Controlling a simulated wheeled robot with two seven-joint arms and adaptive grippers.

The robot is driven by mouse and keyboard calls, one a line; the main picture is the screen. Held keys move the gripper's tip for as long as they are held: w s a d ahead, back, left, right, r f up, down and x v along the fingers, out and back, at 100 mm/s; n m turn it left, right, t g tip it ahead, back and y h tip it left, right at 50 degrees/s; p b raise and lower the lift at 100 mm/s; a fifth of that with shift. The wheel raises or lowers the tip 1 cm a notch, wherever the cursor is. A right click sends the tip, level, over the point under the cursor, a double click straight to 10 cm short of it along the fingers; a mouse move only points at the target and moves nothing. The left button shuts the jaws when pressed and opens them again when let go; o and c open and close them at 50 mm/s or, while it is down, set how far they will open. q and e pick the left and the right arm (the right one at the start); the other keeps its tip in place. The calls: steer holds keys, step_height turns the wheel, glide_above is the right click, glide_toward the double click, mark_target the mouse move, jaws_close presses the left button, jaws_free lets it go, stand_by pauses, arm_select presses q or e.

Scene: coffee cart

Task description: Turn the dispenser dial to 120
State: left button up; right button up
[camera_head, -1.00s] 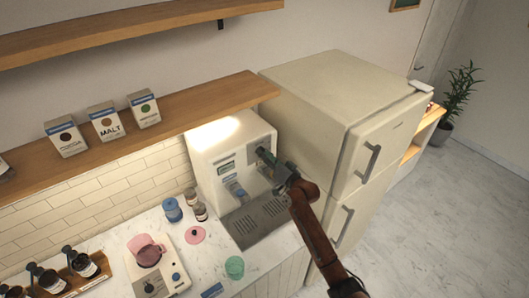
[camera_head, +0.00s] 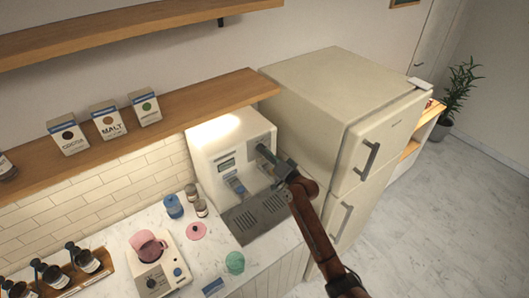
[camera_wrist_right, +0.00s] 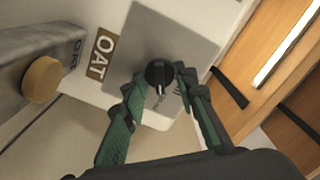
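The dispenser (camera_head: 213,140) is a white machine on the counter beside the fridge. Its dial is a round black knob (camera_wrist_right: 159,74) with a light pointer mark, on a grey panel (camera_wrist_right: 190,45) beside an "OAT" label (camera_wrist_right: 103,55). My right gripper (camera_wrist_right: 160,88) has its green fingers spread on both sides of the knob, with the tips close to it; whether they touch it I cannot tell. In the head view the right gripper (camera_head: 281,168) is at the dispenser's right front and hides the dial. The dial's numbers are not readable. My left gripper is not in view.
The cream fridge (camera_head: 335,110) stands close on the right of the dispenser. A wooden shelf (camera_head: 200,105) runs above it. Jars (camera_head: 201,208), a pink lid (camera_head: 196,231), a green cup (camera_head: 235,262) and a pink-jug appliance (camera_head: 160,275) crowd the counter at left.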

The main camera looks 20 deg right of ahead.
steer(key=o, duration=0.4)
steer(key=shift+o, duration=0.2)
steer(key=v, duration=1.2)
